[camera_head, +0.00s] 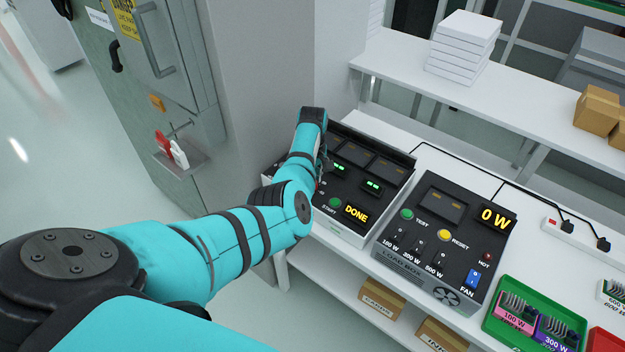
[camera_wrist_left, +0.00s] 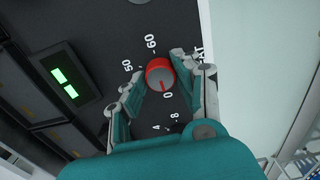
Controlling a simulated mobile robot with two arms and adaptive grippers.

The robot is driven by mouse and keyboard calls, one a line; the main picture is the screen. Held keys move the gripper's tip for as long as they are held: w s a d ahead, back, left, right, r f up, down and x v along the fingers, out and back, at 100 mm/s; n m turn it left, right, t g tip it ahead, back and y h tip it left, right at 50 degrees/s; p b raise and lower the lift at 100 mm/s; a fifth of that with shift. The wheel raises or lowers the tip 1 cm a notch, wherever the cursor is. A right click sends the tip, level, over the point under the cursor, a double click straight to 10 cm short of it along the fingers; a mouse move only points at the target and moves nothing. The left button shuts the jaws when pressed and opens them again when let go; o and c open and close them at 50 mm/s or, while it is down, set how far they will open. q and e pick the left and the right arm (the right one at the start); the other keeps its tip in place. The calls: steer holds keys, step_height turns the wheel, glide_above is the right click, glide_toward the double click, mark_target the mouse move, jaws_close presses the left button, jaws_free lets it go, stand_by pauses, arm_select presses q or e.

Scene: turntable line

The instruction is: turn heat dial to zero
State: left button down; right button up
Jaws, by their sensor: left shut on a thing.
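The heat dial (camera_wrist_left: 160,74) is a red knob with a grey face on a black panel, in the left wrist view. Its red pointer line lies on the side facing the printed 0. Marks 50, 60, 4 and 8 show around it, and the dial's label is partly hidden. My left gripper (camera_wrist_left: 157,77) is shut on the dial, one finger on each side. In the head view my left gripper (camera_head: 321,168) is at the left side of the black panel unit (camera_head: 330,203), and my arm hides the dial. My right gripper is not in view.
The panel unit shows DONE and a green START button (camera_head: 335,202). To its right is a load box (camera_head: 410,255) showing 0 W. A green tray (camera_head: 497,338) of modules lies further right. A shelf (camera_head: 405,72) runs behind, and a grey cabinet (camera_head: 150,110) stands left.

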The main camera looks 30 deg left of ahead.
arm_select(q)
steer(key=shift+a, duration=0.1)
stand_by(0.3)
steer(key=c, duration=0.9)
jaws_free()
steer(key=shift+c, duration=0.2)
step_height(320, 180, up, 12)
